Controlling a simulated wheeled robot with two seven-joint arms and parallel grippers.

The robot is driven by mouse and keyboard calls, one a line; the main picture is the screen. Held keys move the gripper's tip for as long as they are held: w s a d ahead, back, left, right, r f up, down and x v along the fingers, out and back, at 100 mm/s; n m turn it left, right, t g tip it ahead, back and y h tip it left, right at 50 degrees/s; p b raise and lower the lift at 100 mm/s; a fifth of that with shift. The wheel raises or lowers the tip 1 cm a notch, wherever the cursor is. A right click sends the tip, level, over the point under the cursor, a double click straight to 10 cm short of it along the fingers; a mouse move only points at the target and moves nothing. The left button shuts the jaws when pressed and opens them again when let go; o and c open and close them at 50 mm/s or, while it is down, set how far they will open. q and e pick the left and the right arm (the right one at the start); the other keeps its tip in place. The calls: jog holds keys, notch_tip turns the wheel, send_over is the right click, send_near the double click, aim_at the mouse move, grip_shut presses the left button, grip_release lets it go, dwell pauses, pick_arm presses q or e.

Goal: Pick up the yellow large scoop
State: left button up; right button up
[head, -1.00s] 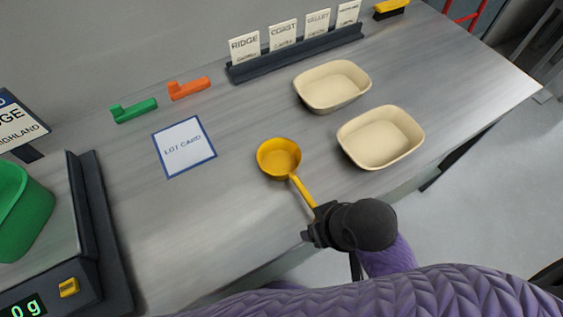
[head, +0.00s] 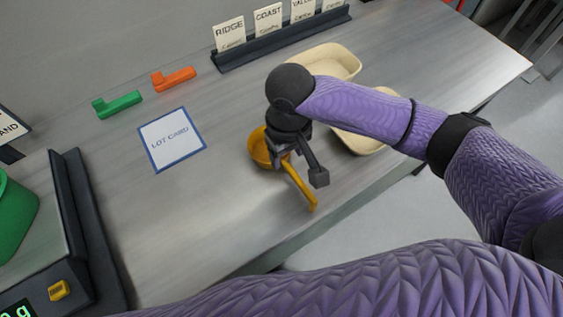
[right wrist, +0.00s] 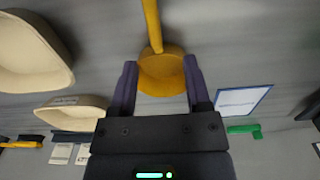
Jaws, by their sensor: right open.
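The yellow large scoop (head: 258,148) lies on the metal bench, its handle pointing toward the bench's front edge. My right gripper (head: 297,167) is over the scoop in the head view and hides part of the bowl and the bowl end of the handle. In the right wrist view the open fingers (right wrist: 160,64) stand to either side of the yellow bowl (right wrist: 161,82), with the handle running up the picture between them. The fingers look empty. I cannot tell how far the fingertips are above the bowl. My left gripper is not in view.
Two cream trays (head: 335,62) lie to the right, partly behind my right arm. A lot card (head: 171,139) lies left of the scoop. Green (head: 118,104) and orange (head: 173,78) pieces and a card rack (head: 280,43) are behind. A scale (head: 70,215) stands at left.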

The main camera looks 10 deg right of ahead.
aim_at(291, 168)
jog(key=f+b, duration=0.1)
jog(key=f, duration=0.1)
jog(key=f+b, duration=0.1)
jog(key=f, duration=0.3)
jog(key=shift+s+d+f+b, duration=0.2)
jog(key=shift+d+f+b, duration=0.05)
jog(key=shift+d+b, duration=0.15)
jog(key=shift+a+r, duration=0.1)
grip_shut()
